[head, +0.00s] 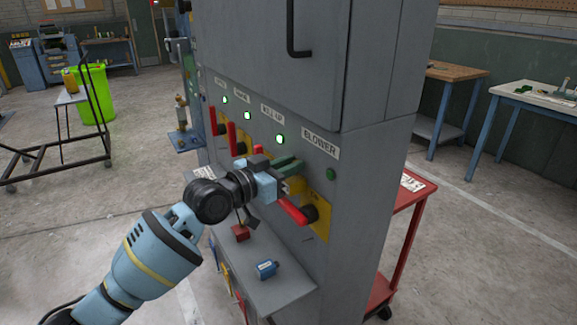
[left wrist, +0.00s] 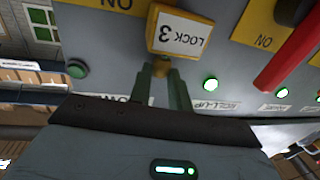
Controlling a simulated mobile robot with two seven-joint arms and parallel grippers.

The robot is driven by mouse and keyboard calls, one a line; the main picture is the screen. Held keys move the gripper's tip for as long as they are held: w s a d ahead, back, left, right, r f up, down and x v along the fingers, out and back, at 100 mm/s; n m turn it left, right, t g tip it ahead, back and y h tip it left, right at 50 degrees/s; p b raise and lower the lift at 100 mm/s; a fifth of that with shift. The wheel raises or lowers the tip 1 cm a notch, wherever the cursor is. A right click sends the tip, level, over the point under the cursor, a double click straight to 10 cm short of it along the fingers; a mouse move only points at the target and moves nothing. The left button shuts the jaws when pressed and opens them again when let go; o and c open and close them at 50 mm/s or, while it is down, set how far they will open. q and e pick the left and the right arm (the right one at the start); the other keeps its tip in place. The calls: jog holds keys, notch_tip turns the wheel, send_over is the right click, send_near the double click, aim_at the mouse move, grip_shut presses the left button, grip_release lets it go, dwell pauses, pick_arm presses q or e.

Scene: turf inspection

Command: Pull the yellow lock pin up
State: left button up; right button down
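In the head view my left gripper (head: 292,172) is at the cabinet front, below the BLOWER label, by a red lever (head: 292,211) on a yellow plate (head: 322,217). The gripper hides the pin there. My right gripper is not in view.
The grey cabinet (head: 355,205) carries more red levers (head: 232,138) and lit green lamps (head: 280,139). A blue padlock-like item (head: 266,269) and a red block (head: 241,232) are on the shelf below. A red cart (head: 402,225) stands at the right. Open floor lies left.

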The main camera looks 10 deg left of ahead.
pick_arm(q)
jog(key=o, duration=0.5)
jog(key=shift+r, duration=0.1)
jog(key=shift+s+a, duration=0.3)
jog(key=shift+s, duration=0.05)
jog(key=v, duration=0.7)
